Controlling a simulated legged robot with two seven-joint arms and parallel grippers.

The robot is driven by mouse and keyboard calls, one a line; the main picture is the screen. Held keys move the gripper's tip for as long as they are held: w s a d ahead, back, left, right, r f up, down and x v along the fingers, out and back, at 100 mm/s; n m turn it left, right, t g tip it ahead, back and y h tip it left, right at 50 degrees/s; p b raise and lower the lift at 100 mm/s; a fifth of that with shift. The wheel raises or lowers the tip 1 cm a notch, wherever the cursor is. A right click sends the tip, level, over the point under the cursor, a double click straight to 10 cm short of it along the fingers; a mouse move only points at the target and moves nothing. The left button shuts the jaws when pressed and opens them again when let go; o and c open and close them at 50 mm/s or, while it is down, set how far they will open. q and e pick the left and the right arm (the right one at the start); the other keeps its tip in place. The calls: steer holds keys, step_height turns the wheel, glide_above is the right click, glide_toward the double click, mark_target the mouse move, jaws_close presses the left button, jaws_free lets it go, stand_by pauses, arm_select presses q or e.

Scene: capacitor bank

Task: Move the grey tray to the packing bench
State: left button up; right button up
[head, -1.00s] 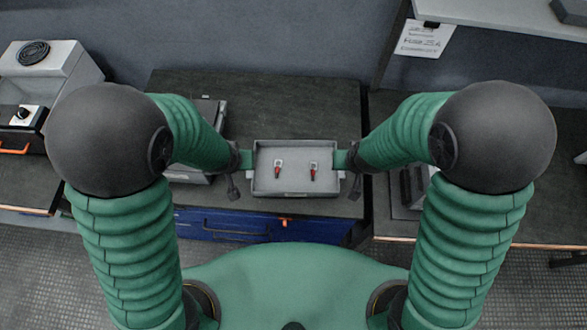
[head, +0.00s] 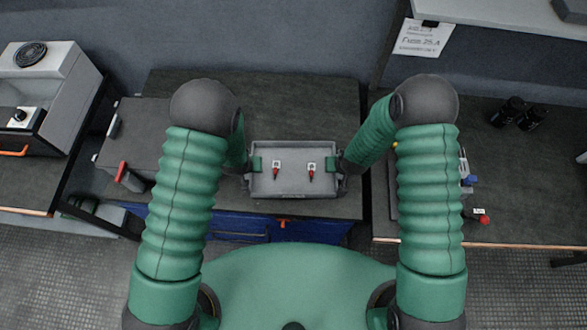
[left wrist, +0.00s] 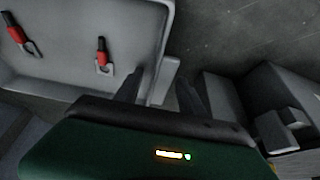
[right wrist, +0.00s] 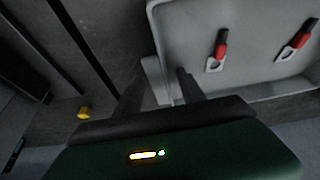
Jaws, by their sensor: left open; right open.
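The grey tray (head: 295,187) rests level on the dark bench top (head: 300,105) straight ahead. Two red-handled parts with pale metal ends, a left one (head: 276,172) and a right one (head: 311,173), lie in it. My left gripper (head: 246,180) is at the tray's left end and my right gripper (head: 342,182) at its right end, both open. In the left wrist view a grey tab (left wrist: 165,78) on the tray's end lies between the spread fingers. The right wrist view shows a similar tab (right wrist: 154,78) between the right fingers. Whether the fingers touch the tabs is unclear.
A dark box with a red handle (head: 122,174) stands left of the tray. A grey unit with a round grille (head: 32,54) is further left. The right bench (head: 525,180) holds black cylinders (head: 515,112) and small coloured parts, with free room. A paper sign (head: 422,38) hangs above.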

arm_select(q)
steer(key=shift+d, duration=0.15)
arm_select(e)
steer(key=shift+d+f, duration=0.1)
steer(key=shift+d, duration=0.05)
arm_select(q)
steer(key=shift+s, duration=0.1)
steer(key=shift+c, duration=0.6)
arm_select(e)
steer(key=shift+s, duration=0.1)
steer(key=shift+c, duration=0.6)
arm_select(q)
steer(key=shift+a+f, duration=0.1)
steer(key=shift+a, duration=0.1)
steer(key=c, duration=0.5)
arm_select(e)
steer(key=shift+a, duration=0.2)
steer(key=c, duration=0.5)
arm_select(q)
jaws_close()
arm_select(e)
jaws_close()
